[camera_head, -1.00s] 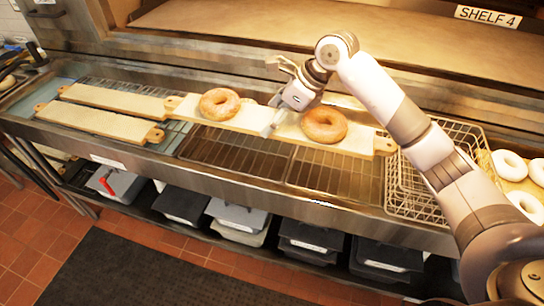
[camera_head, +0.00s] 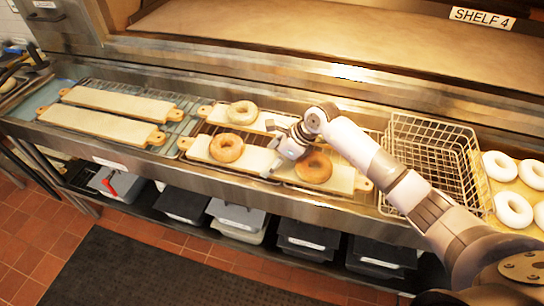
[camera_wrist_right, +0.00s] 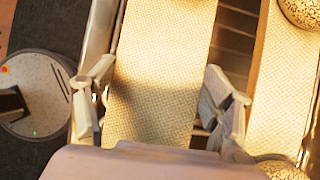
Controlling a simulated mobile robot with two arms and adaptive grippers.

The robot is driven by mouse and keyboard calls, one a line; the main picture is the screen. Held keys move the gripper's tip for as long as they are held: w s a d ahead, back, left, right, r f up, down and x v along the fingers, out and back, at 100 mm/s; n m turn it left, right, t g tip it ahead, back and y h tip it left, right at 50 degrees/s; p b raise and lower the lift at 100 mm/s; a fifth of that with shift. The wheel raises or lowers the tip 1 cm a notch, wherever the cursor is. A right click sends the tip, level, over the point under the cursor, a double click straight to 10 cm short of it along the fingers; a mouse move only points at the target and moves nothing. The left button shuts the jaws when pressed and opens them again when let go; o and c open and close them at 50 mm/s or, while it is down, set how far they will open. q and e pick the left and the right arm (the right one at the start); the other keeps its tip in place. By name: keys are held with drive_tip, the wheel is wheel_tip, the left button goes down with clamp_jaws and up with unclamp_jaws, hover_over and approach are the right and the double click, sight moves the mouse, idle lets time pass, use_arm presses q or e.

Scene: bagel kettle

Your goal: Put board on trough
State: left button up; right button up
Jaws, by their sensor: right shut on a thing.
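My right gripper (camera_head: 278,150) is shut across the middle of a pale wooden board (camera_head: 254,158) with rounded end tabs. This board carries a browned bagel (camera_head: 227,147) left of the gripper and another (camera_head: 313,167) right of it. It lies level over the front part of the metal trough (camera_head: 190,172); I cannot tell whether it touches the trough. In the wrist view the fingers (camera_wrist_right: 160,105) straddle the held board (camera_wrist_right: 160,60). A second bagel-bearing board (camera_head: 217,113) is behind it, partly hidden by my arm. My left gripper is not in view.
Two bare boards (camera_head: 120,100) (camera_head: 92,121) lie at the trough's left. A wire basket (camera_head: 430,150) stands to the right, beside a tray of pale bagels (camera_head: 513,208). A wide shelf labelled SHELF 4 (camera_head: 330,40) is behind. Bins (camera_head: 240,215) sit below.

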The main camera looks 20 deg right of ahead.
drive_tip(key=shift+w, duration=0.1)
drive_tip(key=o, duration=1.6)
drive_tip(key=shift+c, duration=0.2)
drive_tip(key=shift+r, duration=0.15)
drive_tip(key=shift+s+d+r, duration=0.2)
drive_tip(key=shift+r, duration=0.05)
drive_tip(key=b+v, duration=0.2)
drive_tip(key=v, duration=0.9)
drive_tip(key=shift+b, duration=0.4)
drive_tip(key=shift+r, duration=0.1)
